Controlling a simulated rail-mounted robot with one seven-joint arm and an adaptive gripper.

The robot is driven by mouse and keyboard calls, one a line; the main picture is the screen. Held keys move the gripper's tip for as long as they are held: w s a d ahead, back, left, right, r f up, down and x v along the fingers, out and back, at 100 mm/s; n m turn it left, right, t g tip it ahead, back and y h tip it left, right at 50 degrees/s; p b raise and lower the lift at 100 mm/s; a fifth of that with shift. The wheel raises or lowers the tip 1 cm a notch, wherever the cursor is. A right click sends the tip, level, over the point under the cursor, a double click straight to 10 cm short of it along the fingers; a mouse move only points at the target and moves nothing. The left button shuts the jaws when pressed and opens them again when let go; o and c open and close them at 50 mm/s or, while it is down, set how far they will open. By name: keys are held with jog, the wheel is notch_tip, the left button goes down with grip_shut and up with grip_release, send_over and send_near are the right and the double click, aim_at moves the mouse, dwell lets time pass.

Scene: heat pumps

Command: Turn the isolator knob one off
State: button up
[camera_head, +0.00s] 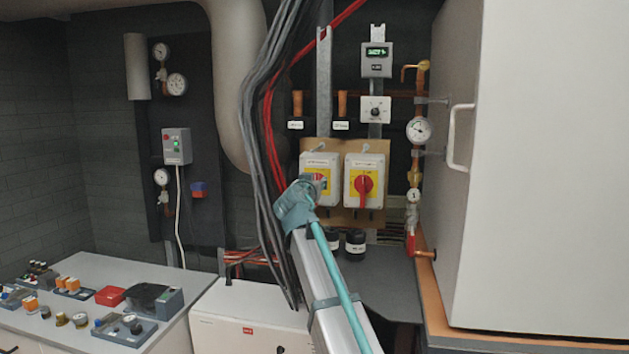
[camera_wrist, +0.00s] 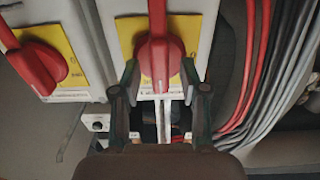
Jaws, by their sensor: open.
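Two grey isolator boxes with yellow plates and red knobs sit side by side on a brown board. The left box (camera_head: 319,163) has its knob mostly hidden behind my gripper (camera_head: 316,188) in the head view. The right box's red knob (camera_head: 364,185) is in plain view with its handle upright. In the wrist view, my gripper (camera_wrist: 160,82) is open, with a finger on each side of one red knob (camera_wrist: 159,50); contact cannot be told. The other red knob (camera_wrist: 36,62) is at the left, slanted. The box labels are too small to read.
Grey and red cables (camera_head: 264,130) hang close left of the boxes and also show in the wrist view (camera_wrist: 270,70). A gauge (camera_head: 419,130) and copper pipe stand to the right, beside a large white cabinet (camera_head: 540,170). Dark cylinders (camera_head: 355,242) sit below the boxes.

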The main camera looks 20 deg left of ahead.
jog(key=shift+w, duration=0.1)
grip_shut()
jog(key=shift+f+n+b, duration=0.1)
jog(key=shift+n+b, duration=0.2)
jog(key=n, duration=0.5)
jog(key=n+b, duration=0.1)
jog(key=n, duration=1.1)
jog(key=shift+a+f, duration=0.25)
jog(key=shift+a, duration=0.1)
jog(key=shift+n, duration=0.3)
